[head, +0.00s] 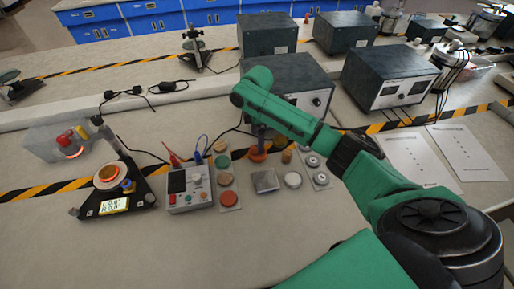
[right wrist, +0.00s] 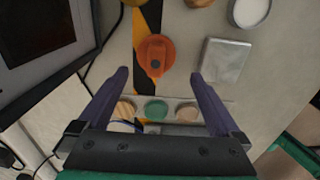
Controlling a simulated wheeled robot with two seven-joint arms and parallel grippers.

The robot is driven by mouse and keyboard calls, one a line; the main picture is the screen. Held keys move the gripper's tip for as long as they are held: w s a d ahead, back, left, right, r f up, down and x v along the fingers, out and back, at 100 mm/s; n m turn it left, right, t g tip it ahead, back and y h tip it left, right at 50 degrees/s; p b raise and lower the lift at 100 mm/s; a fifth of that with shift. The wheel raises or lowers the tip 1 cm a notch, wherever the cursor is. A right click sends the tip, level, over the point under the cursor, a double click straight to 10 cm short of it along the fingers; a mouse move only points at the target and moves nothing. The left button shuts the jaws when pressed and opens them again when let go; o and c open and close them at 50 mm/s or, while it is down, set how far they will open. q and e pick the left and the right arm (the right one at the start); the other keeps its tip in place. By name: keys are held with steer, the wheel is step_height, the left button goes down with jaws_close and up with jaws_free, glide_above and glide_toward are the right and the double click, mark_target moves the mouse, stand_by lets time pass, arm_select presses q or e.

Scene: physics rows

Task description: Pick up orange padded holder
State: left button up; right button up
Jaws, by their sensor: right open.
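The orange padded holder (head: 257,155) lies on the bench below my right gripper in the head view, partly hidden by it. In the right wrist view it is a rounded orange piece (right wrist: 155,55) with a dark spot in its middle. It lies just beyond the fingertips, roughly midway between them. My right gripper (right wrist: 160,76) is open, with a finger on each side and nothing between them. In the head view this gripper (head: 258,140) points down, with its fingers hard to make out. My left gripper is not in view.
A silver square block (head: 265,180) and a white disc (head: 293,180) lie close by. Several coloured discs (right wrist: 156,110) sit in a row. A grey meter box (head: 190,188) stands left, and a large dark instrument (head: 290,80) stands behind.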

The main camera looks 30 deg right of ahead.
steer(key=f, duration=0.4)
steer(key=f+p, duration=0.1)
steer(key=f, duration=0.2)
steer(key=shift+w+d, duration=0.2)
steer(key=shift+w, duration=0.1)
steer(key=c, duration=1.2)
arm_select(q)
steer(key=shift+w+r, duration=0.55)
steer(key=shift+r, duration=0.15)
arm_select(e)
steer(key=shift+r, duration=0.1)
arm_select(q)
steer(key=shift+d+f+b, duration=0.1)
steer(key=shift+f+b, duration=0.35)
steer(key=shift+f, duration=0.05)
arm_select(e)
step_height(320, 180, up, 20)
